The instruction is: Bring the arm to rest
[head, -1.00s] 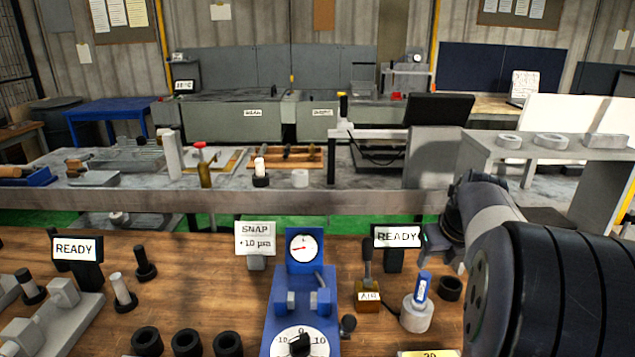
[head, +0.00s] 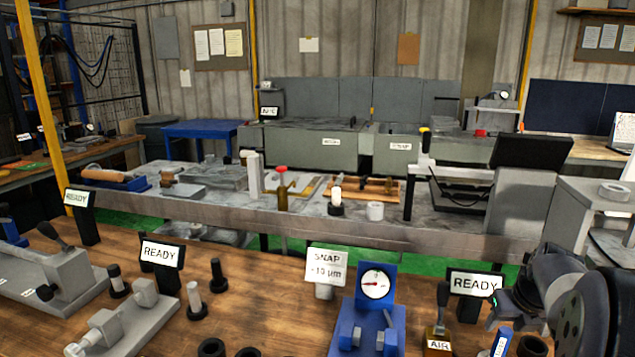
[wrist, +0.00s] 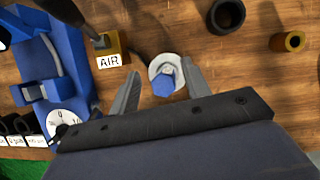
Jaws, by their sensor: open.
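My arm reaches in from the right edge of the head view, over the wooden bench (head: 240,300). My gripper (wrist: 160,88) is open in the wrist view, its two grey fingers apart with nothing held. Below and between the fingers, as seen from the wrist, is a blue-topped piece (wrist: 164,84) on a round pale base (wrist: 166,66). I cannot tell how far above it the fingers are. In the head view the blue piece (head: 502,343) is cut by the bottom edge.
A blue gauge stand with a dial (head: 375,283), an AIR lever block (head: 438,345) and a READY sign (head: 474,283) stand near my arm. A dark ring (wrist: 227,16) and a brass ring (wrist: 288,41) lie on the bench. A long grey table (head: 400,232) stands behind.

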